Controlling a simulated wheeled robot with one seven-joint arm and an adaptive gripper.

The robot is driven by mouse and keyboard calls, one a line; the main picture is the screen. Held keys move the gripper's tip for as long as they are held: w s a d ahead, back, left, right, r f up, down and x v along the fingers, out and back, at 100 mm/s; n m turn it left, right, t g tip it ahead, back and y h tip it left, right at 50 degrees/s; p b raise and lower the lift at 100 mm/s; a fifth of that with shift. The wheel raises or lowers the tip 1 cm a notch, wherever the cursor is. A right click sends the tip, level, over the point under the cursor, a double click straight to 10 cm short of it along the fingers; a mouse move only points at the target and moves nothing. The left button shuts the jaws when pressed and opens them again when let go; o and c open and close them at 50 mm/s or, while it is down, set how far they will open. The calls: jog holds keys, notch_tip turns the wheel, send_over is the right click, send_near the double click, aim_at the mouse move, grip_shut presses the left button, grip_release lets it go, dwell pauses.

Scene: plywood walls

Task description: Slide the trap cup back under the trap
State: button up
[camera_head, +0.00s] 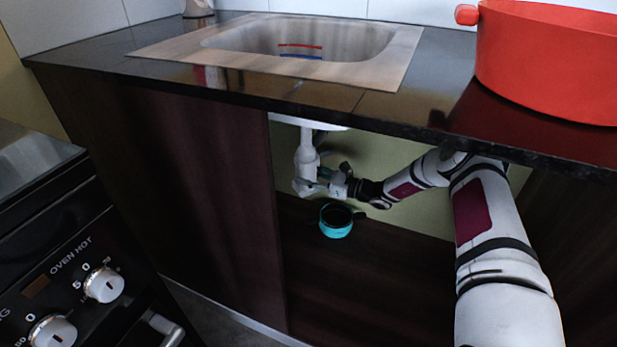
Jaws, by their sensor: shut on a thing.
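The white trap (307,152) hangs under the sink inside the open cabinet. The white trap cup (302,187) shows at its lower end, a little to the left of the pipe above. Whether the cup sits squarely under the trap is too small to tell. My gripper (319,184) reaches in from the right and is shut on the trap cup. The fingers partly hide the cup's right side.
A teal bowl (336,229) stands on the cabinet floor (370,280), below my gripper. The dark cabinet door (200,200) closes off the left. The counter edge (400,132) runs above my arm. A red pot (550,60) stands on the counter. An oven (80,270) is at left.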

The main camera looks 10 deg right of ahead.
jog(key=shift+w+r, duration=0.1)
jog(key=shift+w, duration=0.1)
jog(key=shift+w+a, duration=0.1)
jog(key=shift+w, duration=0.05)
grip_shut()
jog(key=shift+w+a+b, duration=0.3)
jog(key=shift+w+b, duration=0.1)
jog(key=shift+b, duration=0.05)
jog(key=shift+s+a+f, duration=0.1)
jog(key=shift+s+f, duration=0.05)
jog(key=shift+f, duration=0.1)
dwell(0.7)
jog(key=o, duration=1.8)
grip_release()
jog(key=shift+d, duration=0.25)
